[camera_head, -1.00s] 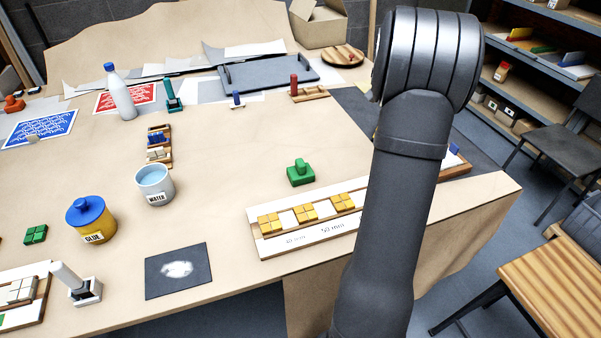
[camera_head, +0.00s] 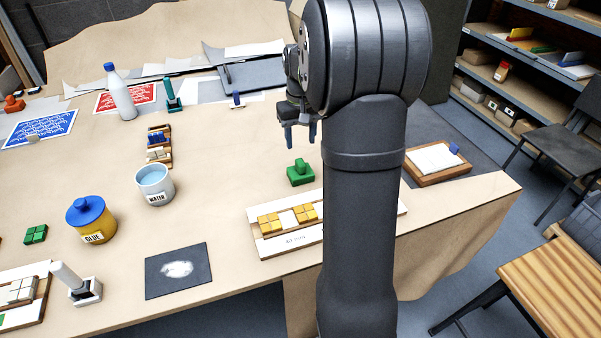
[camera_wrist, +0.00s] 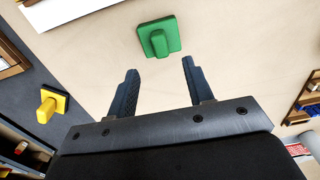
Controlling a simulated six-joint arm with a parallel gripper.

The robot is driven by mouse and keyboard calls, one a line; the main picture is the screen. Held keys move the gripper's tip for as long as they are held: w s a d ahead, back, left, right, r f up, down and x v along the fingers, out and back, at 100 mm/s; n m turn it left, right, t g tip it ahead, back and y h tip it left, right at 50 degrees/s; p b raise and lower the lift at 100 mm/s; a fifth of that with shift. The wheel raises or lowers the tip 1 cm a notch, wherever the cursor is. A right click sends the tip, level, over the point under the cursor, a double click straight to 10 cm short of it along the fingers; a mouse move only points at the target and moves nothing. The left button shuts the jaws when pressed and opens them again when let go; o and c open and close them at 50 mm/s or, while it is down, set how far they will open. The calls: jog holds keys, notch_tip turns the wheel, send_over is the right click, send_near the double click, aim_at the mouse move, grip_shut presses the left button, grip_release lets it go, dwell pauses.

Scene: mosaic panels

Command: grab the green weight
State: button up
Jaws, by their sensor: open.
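My gripper (camera_wrist: 160,75) is open and empty there. Part of the rack is hidden behind my arm in the head view.
A yellow knobbed block (camera_wrist: 48,106) shows in the wrist view on a dark mat. A water cup (camera_head: 155,186) and glue pot (camera_head: 92,222) stand left. Table left of the weight is clear.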

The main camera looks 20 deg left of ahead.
aim_at(301, 162)
notch_tip(301, 162, down, 9)
jog(key=shift+f, duration=0.1)
dwell(0.4)
jog(key=shift+c, duration=0.2)
grip_shut()
